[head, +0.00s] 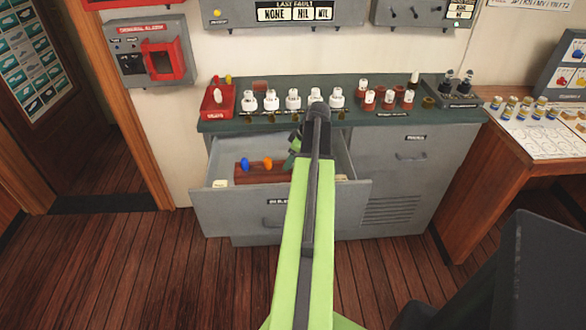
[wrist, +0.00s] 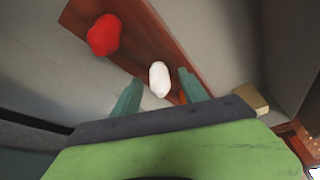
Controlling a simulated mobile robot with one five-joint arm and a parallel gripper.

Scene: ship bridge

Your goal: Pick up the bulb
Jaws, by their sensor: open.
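A white bulb (wrist: 159,78) stands in a reddish-brown wooden rack (wrist: 183,94) in the wrist view. A red bulb (wrist: 104,35) stands in the same rack, up and left of it. My gripper (wrist: 160,86) is open, with one teal finger on each side of the white bulb; I cannot tell if either touches it. In the head view the rack (head: 262,180) lies in an open drawer (head: 225,205), with a blue bulb (head: 245,164) and an orange bulb (head: 267,163) at its left. My arm hides the rack's right part and most of my gripper (head: 291,158).
The grey cabinet's green top (head: 215,125) bears a red tray (head: 217,102), several white-topped fuses (head: 293,99) and red-brown ones (head: 388,98). The drawer walls stand around the rack. A wooden desk (head: 485,165) is at the right. The floor to the left is clear.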

